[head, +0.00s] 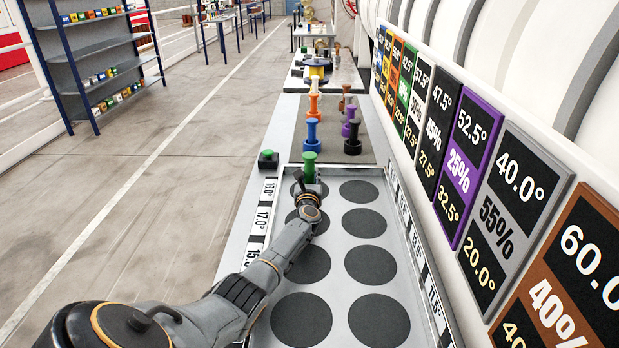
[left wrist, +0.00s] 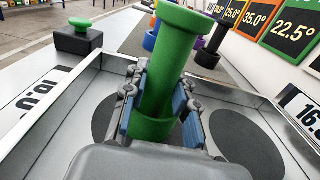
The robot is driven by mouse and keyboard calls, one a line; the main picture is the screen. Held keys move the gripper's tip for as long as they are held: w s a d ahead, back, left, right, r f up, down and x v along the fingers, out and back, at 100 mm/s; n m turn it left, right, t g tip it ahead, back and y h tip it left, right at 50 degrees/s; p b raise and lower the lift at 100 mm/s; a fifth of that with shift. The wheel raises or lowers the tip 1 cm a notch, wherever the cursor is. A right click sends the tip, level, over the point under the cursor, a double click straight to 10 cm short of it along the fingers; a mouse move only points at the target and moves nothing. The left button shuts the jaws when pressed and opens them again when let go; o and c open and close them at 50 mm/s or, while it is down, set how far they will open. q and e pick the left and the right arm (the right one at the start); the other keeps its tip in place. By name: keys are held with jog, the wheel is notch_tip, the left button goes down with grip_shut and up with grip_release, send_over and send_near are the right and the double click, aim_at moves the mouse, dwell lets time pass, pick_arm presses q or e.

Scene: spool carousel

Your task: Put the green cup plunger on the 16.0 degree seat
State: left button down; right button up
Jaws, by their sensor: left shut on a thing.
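The green cup plunger (head: 310,163) is upright at the far-left end of the tray, in the grip of my left gripper (head: 309,190). In the left wrist view, the plunger (left wrist: 172,60) leans slightly in the picture between the two blue-padded fingers (left wrist: 160,110), which are shut on it. Whether its foot touches the tray is hidden. My right gripper is not in view.
The shallow tray (head: 339,170) has two columns of dark round seats; the right column (head: 359,191) is bare. A green-topped black box (head: 268,159) stands outside its far-left corner. Blue (head: 312,135) and black (head: 352,140) plungers stand beyond. Sign boards line the right wall.

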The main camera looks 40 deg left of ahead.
pick_arm(q)
jog(key=c, duration=1.1)
grip_release()
jog(key=shift+f, duration=0.15)
jog(key=shift+o, duration=0.2)
